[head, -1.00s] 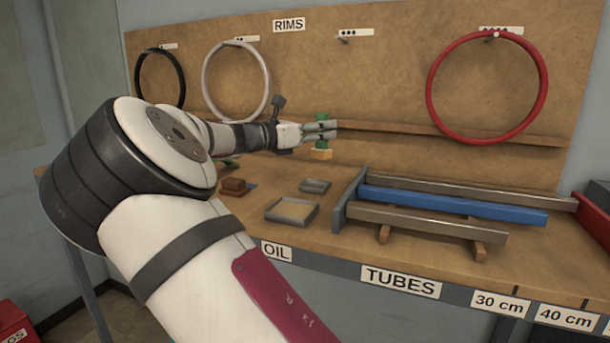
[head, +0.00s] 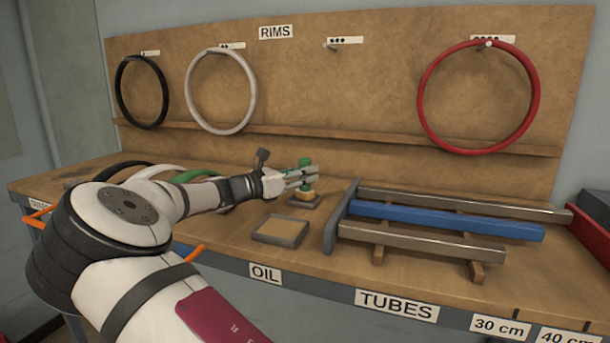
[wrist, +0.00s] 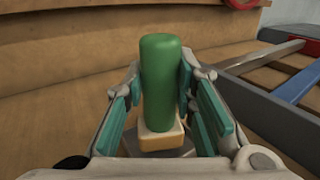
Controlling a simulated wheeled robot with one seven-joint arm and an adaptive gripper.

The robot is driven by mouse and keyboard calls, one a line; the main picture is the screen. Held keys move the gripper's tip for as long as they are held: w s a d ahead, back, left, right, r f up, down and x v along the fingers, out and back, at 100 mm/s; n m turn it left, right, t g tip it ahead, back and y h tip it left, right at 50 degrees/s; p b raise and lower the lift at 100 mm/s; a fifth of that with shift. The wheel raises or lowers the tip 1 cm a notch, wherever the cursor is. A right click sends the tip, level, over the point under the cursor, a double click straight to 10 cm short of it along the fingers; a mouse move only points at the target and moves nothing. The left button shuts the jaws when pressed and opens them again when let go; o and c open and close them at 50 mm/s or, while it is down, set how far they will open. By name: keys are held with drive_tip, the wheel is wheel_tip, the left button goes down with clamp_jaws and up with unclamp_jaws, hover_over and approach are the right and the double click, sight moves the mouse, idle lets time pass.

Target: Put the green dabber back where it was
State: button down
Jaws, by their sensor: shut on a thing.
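The green dabber (head: 305,162) has a green handle and a pale yellow pad, and it is upright. My gripper (head: 304,176) is shut on its handle. In the wrist view, the green handle (wrist: 162,75) stands between the two teal-padded fingers, with the pad (wrist: 162,137) below. A small grey tray (head: 319,205) lies directly under the dabber in the head view. I cannot tell whether the pad touches it. The fingers hide part of the handle.
A larger grey tray (head: 268,239) lies in front, above the OIL label (head: 265,274). A tube rack (head: 337,224) holding grey and blue tubes stands to the right. Rims hang on the board behind; a green rim (head: 197,174) lies behind my arm.

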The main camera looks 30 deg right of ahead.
drive_tip(key=shift+f, duration=0.35)
drive_tip(key=c, duration=1.3)
unclamp_jaws()
drive_tip(key=shift+a, duration=0.1)
drive_tip(key=a, duration=0.4)
drive_tip(key=a+b, duration=0.1)
drive_tip(key=a, duration=0.2)
drive_tip(key=s+a, duration=0.1)
drive_tip(key=a, duration=0.3)
drive_tip(key=shift+s+a+f+b, duration=0.1)
drive_tip(key=shift+a+b, duration=0.25)
